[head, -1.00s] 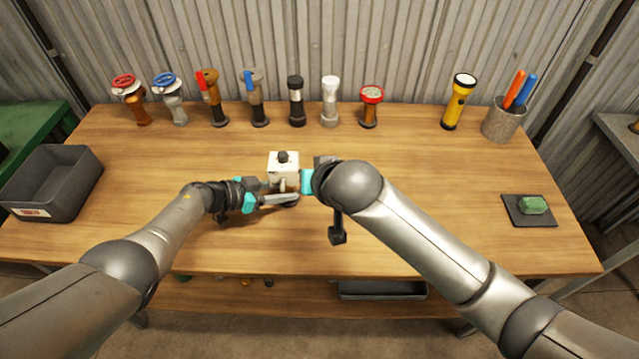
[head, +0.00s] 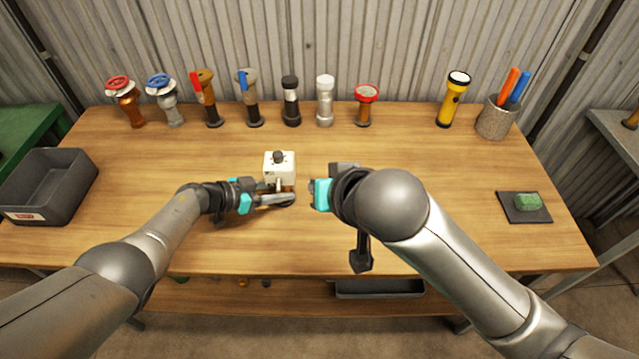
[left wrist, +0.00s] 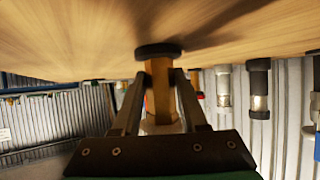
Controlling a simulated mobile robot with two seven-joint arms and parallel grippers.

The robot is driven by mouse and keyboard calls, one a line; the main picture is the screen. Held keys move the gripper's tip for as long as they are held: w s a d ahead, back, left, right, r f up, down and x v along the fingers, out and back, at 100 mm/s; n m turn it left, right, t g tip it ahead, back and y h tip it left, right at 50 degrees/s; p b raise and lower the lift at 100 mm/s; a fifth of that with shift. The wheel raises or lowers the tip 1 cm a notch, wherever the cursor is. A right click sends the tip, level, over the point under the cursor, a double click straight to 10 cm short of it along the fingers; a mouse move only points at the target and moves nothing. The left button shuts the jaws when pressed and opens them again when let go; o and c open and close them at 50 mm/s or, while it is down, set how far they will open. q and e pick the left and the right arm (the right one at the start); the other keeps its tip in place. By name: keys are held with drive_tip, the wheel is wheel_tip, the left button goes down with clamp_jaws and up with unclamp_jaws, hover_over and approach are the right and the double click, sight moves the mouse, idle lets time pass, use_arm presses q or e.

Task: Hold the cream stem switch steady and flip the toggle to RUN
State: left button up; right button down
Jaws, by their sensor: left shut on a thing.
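The cream stem switch (head: 279,167) stands upright on the table left of centre, a cream box with a dark knob on top, a small lever on its front, and a dark round base. My left gripper (head: 272,201) is shut on its stem below the box. In the left wrist view the fingers (left wrist: 160,105) flank the yellowish stem (left wrist: 158,92), with the dark base (left wrist: 158,50) against the table. My right gripper (head: 318,194) is to the right of the switch, apart from it; its fingertips are too small to read. The lever's labels are not legible.
A row of valves and torches, including a red-wheel valve (head: 122,98) and a yellow torch (head: 454,98), stands along the back edge. Table between is clear.

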use_arm(q)
drive_tip(key=o, duration=1.1)
drive_tip(key=shift+c, duration=0.2)
drive_tip(key=shift+a, duration=0.15)
